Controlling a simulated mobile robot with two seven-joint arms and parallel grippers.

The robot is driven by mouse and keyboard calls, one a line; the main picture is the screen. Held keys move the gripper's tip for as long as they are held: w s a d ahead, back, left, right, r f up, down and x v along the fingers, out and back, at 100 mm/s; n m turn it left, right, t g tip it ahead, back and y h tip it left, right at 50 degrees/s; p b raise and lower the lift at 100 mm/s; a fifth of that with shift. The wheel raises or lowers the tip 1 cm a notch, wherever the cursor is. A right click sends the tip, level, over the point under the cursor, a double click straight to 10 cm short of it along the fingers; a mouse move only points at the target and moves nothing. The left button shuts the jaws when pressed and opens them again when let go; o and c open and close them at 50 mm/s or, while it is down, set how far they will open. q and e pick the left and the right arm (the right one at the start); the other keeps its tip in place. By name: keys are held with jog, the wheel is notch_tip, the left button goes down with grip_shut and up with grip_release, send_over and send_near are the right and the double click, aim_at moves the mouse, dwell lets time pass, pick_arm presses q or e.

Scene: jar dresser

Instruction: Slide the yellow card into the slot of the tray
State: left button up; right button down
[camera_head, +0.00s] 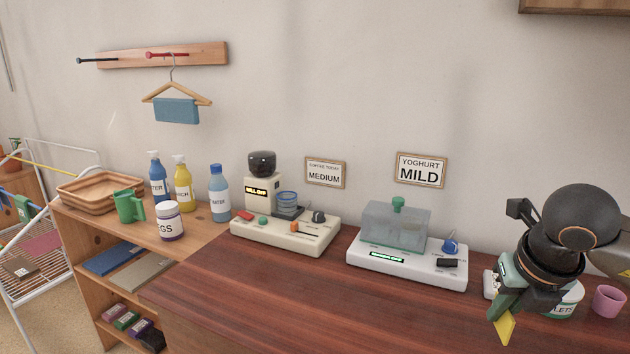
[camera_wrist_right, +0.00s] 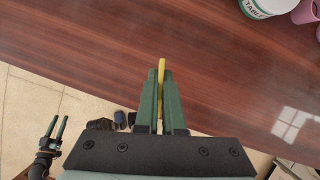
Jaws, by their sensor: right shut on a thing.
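My right gripper (camera_head: 508,305) is at the right of the head view, above the dark red-brown tabletop. It is shut on the yellow card (camera_head: 503,329), which sticks out below the green fingers. In the right wrist view the card (camera_wrist_right: 162,68) shows edge-on as a thin strip between the fingertips (camera_wrist_right: 160,78). My left gripper (camera_wrist_right: 57,127) shows small at the lower left of the wrist view, its two green fingers apart with nothing between them. I cannot make out a slotted tray; a white object (camera_head: 490,284) is partly hidden behind my right gripper.
A tablets jar (camera_head: 563,304) and a pink cup (camera_head: 609,300) stand close to my right gripper. A yoghurt machine (camera_head: 410,267) and a mill (camera_head: 285,234) stand along the wall. Wooden trays (camera_head: 75,201) are at the left. The tabletop's front middle (camera_head: 290,310) is clear.

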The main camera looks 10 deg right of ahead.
jog(key=s+a+f+n+g+y+p, duration=0.1)
jog(key=a+f+n+g, duration=0.1)
jog(key=n, duration=0.9)
jog(key=s+a+f+n+g+y+p, duration=0.1)
jog(key=a+n, duration=0.4)
jog(key=n, duration=0.6)
jog(key=s+a+f+n+g+y+p, duration=0.1)
jog(key=a+f+n+g+p, duration=0.1)
jog(key=n, duration=1)
jog(key=shift+s+a+f+g+p, duration=0.2)
jog(key=shift+a+f+g, duration=0.25)
jog(key=shift+g, duration=0.4)
jog(key=shift+s+a+f+g+p, duration=0.15)
jog(key=shift+a+f+g, duration=0.25)
jog(key=shift+g, duration=0.45)
jog(key=n, duration=0.1)
jog(key=a+n+h, duration=0.1)
jog(key=n, duration=0.3)
jog(key=shift+s+a+f+h+p, duration=0.3)
jog(key=shift+s+h, duration=0.1)
jog(key=shift+a, duration=0.15)
